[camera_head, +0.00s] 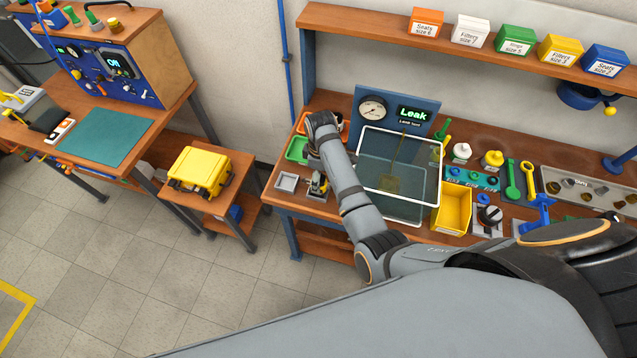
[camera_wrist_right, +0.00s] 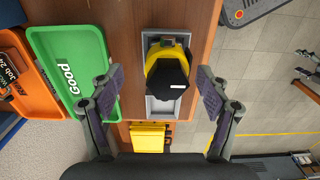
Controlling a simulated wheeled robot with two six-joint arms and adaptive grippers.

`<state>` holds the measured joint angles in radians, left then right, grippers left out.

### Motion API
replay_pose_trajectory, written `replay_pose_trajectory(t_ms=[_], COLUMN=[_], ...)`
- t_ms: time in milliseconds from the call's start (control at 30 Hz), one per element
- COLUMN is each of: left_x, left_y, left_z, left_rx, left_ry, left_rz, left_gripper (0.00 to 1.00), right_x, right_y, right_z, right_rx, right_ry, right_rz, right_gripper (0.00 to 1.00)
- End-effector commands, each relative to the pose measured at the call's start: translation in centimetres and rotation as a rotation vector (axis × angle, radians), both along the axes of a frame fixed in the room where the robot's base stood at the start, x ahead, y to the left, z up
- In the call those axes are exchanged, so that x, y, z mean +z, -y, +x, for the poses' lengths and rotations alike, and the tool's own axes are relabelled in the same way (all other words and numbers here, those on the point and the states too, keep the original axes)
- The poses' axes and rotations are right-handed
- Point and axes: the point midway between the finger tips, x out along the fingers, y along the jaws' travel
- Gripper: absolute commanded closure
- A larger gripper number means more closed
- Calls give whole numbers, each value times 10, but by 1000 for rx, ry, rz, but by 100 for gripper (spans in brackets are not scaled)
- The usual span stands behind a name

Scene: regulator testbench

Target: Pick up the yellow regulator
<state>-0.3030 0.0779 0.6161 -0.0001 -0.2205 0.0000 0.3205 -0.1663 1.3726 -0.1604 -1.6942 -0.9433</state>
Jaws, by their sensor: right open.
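The yellow regulator (camera_wrist_right: 166,72), with a black faceted knob facing the camera, sits in a grey holder in the right wrist view. In the head view the yellow regulator (camera_head: 319,186) shows small at the bench's left end, beside my right forearm. My right gripper (camera_wrist_right: 160,82) is open. Its two fingers stand on either side of the regulator, with visible gaps, and nothing is held. In the head view my right arm reaches over the bench and its fingers are hard to make out. My left gripper is not in view.
A green "Good" tray (camera_wrist_right: 72,70) and an orange tray (camera_wrist_right: 22,85) lie beside the regulator. An empty grey holder (camera_head: 287,182) is next to it. A clear-walled screen (camera_head: 399,163) stands close to my arm. A yellow case (camera_head: 199,170) sits on a low side table.

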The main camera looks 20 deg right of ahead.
Motion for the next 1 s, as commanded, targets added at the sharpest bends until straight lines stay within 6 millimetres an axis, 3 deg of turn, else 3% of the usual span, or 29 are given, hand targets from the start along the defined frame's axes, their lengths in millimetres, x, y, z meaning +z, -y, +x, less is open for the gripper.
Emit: replay_pose_trajectory(t_ms=[100,233,500,1000], left_x=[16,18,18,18], left_y=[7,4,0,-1], left_z=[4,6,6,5], left_rx=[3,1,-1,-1], left_ry=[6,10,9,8], left_rz=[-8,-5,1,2], left_gripper=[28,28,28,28], right_x=[-16,-37,-44,-44], right_y=[-7,-7,-7,-7], right_z=[-4,-3,-2,-2], right_rx=[2,1,0,1], right_ry=[-7,-4,-2,-2], right_rz=[1,0,1,1], right_gripper=[24,24,24,90])
